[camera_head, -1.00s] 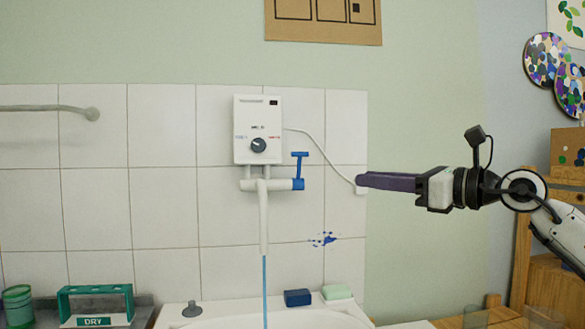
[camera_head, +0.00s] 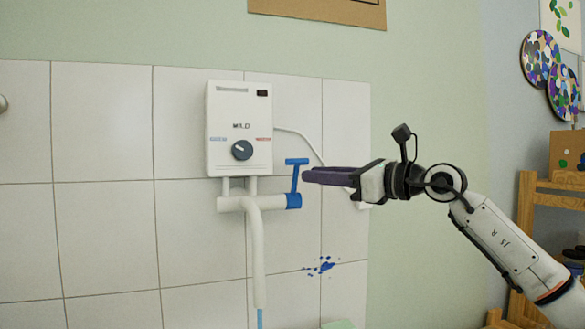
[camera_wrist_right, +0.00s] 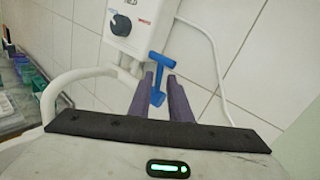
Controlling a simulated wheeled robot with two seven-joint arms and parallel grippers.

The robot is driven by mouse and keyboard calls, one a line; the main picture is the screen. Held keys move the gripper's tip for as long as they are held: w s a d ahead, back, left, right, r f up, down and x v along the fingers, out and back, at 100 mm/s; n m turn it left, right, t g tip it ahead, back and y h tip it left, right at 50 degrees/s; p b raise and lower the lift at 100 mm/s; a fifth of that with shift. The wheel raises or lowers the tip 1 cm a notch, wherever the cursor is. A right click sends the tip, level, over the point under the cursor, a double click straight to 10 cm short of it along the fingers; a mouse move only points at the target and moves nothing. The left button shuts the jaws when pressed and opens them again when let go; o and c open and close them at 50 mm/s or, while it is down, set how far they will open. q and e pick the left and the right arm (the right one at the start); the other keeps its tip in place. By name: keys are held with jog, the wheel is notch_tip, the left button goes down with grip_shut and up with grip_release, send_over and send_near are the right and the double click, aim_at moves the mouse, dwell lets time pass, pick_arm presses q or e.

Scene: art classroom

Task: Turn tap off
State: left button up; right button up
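The tap is a white pipe (camera_head: 257,240) under a white wall heater (camera_head: 240,128). Its blue T-shaped handle (camera_head: 295,176) stands upright at the right end of the tap body. A thin blue stream (camera_head: 260,318) runs from the spout. My right gripper (camera_head: 307,175) points left, with its purple fingertips close beside the handle on its right. In the right wrist view, the two fingers (camera_wrist_right: 159,88) are apart, and the blue handle (camera_wrist_right: 161,62) shows in line with the gap between them. Whether they touch it I cannot tell. My left gripper is out of view.
A tiled wall (camera_head: 105,235) stands behind the tap. A white cable (camera_head: 305,143) runs from the heater down behind my right gripper. A wooden rack (camera_head: 530,215) stands at the right. In the right wrist view, several items lie at the far left.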

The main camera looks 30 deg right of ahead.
aim_at(296, 183)
jog(key=p+x, duration=0.1)
jog(key=x, duration=0.5)
jog(key=shift+w+a, duration=0.1)
jog(key=shift+w, duration=0.1)
jog(key=shift+c, duration=0.5)
grip_shut()
